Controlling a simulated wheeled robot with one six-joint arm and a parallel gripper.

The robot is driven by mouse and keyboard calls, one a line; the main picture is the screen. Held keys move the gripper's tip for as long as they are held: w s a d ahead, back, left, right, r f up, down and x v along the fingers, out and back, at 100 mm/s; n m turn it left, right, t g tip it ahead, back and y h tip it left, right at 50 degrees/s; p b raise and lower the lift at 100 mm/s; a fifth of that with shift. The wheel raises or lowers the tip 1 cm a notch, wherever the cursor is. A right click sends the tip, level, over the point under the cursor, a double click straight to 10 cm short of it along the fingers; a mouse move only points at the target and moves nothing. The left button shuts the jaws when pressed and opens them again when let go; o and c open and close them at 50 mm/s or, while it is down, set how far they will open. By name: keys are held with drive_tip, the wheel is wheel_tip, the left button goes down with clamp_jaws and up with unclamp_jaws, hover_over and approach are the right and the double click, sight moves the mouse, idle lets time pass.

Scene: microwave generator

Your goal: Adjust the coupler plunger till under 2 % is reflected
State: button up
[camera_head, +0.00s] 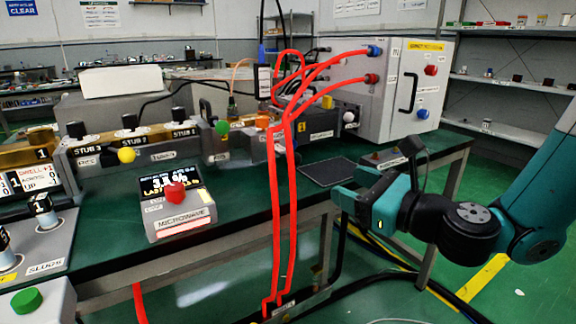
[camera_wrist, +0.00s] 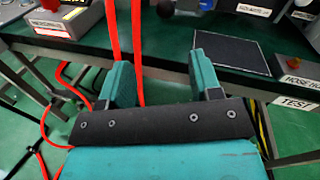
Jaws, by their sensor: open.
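I cannot tell which fitting is the coupler plunger, as the small labels are unreadable. Candidates along the bench line are a green ball knob (camera_head: 221,128), a yellow ball knob (camera_head: 126,155) and a white ball knob (camera_head: 348,117). A stub tuner (camera_head: 135,140) carries black knobs labelled STUB 3, STUB 2 and STUB 1. A microwave box (camera_head: 178,205) has a lit display (camera_head: 170,183), partly covered by a red knob (camera_head: 174,192); its digits are not clear. My gripper (camera_head: 340,188) is open and empty in front of the bench; it also shows in the wrist view (camera_wrist: 162,75).
Red hoses (camera_head: 277,200) hang down the bench front, left of my gripper. A dark mat (camera_head: 328,172) lies on the green bench. A grey cabinet (camera_head: 390,95) stands at the back right. A green button (camera_head: 26,300) sits at lower left.

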sight(288, 157)
drive_tip(key=shift+m+t, duration=0.3)
drive_tip(key=shift+m, duration=0.1)
drive_tip(key=p+x, duration=0.2)
drive_tip(key=x, duration=0.3)
drive_tip(key=p+x, duration=0.2)
drive_tip(key=x, duration=0.4)
drive_tip(key=p+x, duration=0.3)
drive_tip(key=x, duration=0.3)
drive_tip(key=shift+w+d+f, duration=0.1)
drive_tip(key=shift+w+f, duration=0.25)
drive_tip(key=shift+w, duration=0.1)
